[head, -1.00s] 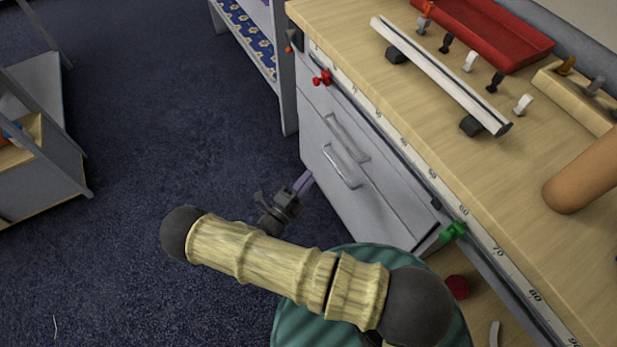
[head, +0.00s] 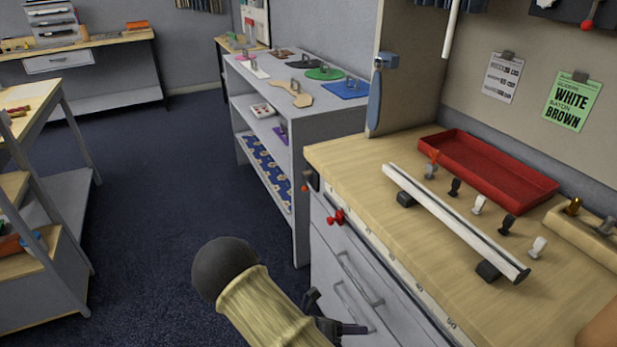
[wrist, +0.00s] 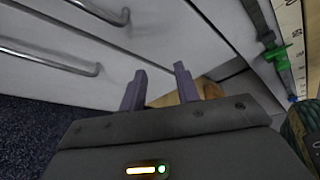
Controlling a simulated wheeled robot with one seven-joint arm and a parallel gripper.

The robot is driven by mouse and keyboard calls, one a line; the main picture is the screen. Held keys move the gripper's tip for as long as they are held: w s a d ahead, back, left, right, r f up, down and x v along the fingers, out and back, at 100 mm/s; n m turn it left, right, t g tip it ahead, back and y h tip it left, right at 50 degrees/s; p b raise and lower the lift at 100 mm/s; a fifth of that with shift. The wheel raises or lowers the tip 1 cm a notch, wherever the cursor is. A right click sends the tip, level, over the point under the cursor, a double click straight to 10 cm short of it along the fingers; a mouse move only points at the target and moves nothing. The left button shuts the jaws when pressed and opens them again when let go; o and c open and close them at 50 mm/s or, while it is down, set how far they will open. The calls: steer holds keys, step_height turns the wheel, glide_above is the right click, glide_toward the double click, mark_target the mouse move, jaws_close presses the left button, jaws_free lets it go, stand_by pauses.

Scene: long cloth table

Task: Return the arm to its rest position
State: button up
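My arm reaches up from the bottom of the head view, its wood-patterned links in front of the grey drawer unit. My gripper shows in the wrist view (wrist: 160,85), its two purple fingers apart with nothing between them. It is beside the drawer fronts (wrist: 60,50), below the bench top.
The wooden bench top (head: 350,150) at right holds a white rail (head: 455,222), several small hooks and a red tray (head: 487,170). Grey shelves (head: 300,140) stand behind. Open dark carpet (head: 165,190) lies at left.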

steer(key=s+d+r+m+y+p, duration=0.1)
steer(key=s+r+m+y+p, duration=0.1)
steer(key=r+m+y+p, duration=0.2)
steer(key=s+d+r+m+y+p, duration=0.2)
steer(key=r+m+y+p, duration=0.3)
steer(key=r+m+p, duration=0.5)
steer(key=s+d+r+m+y+p, duration=0.1)
steer(key=r+m+y+p, duration=0.4)
steer(key=r+m, duration=1.1)
step_height(320, 180, up, 11)
steer(key=shift+s+d+f+t+p, duration=0.25)
steer(key=shift+s+p, duration=0.45)
steer(key=shift+p, duration=0.35)
steer(key=shift+a, duration=0.1)
